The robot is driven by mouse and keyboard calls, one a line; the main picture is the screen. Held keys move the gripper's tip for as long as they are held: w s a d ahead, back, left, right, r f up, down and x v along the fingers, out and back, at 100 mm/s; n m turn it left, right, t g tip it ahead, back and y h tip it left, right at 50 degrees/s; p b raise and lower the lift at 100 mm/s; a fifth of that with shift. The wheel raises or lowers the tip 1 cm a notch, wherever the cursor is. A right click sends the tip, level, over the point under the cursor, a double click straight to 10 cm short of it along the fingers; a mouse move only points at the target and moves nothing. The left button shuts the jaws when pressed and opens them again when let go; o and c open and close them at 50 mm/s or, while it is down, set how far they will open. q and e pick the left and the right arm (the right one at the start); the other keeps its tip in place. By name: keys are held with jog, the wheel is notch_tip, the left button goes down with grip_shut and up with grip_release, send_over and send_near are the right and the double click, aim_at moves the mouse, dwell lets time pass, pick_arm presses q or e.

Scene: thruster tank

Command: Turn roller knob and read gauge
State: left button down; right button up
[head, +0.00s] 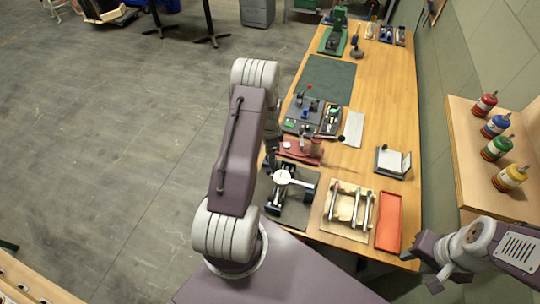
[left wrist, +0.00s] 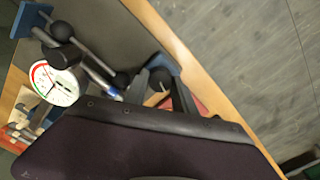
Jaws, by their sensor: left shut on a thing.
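The gauge (head: 283,177) has a round white dial and sits on a dark roller device (head: 276,196) at the near left of the bench. In the left wrist view the gauge (left wrist: 55,83) shows red and green marks; its reading is too small to tell. My left gripper (head: 270,163) reaches down at the bench's left edge beside the device. In the left wrist view my left gripper (left wrist: 152,82) is shut on a dark round knob (left wrist: 161,78), partly hidden by my arm. My right gripper (head: 448,276) hangs at the lower right, away from the device; its jaw gap is unclear.
A wooden rack with rods (head: 347,207) and a red tray (head: 388,222) lie right of the device. A red fixture (head: 300,149) and a grey control panel (head: 303,114) stand beyond it. Bottles (head: 496,147) stand on a right shelf.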

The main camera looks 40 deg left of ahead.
pick_arm(q)
jog(key=n+b, duration=0.1)
jog(key=n, duration=0.3)
jog(key=shift+n, duration=0.4)
jog(key=n+b, duration=0.1)
jog(key=n, duration=0.4)
jog(key=n+b, duration=0.1)
jog(key=n, duration=0.4)
jog(key=shift+n, duration=0.4)
jog(key=n, duration=0.4)
jog(key=shift+n, duration=0.3)
jog(key=c, duration=1)
grip_release()
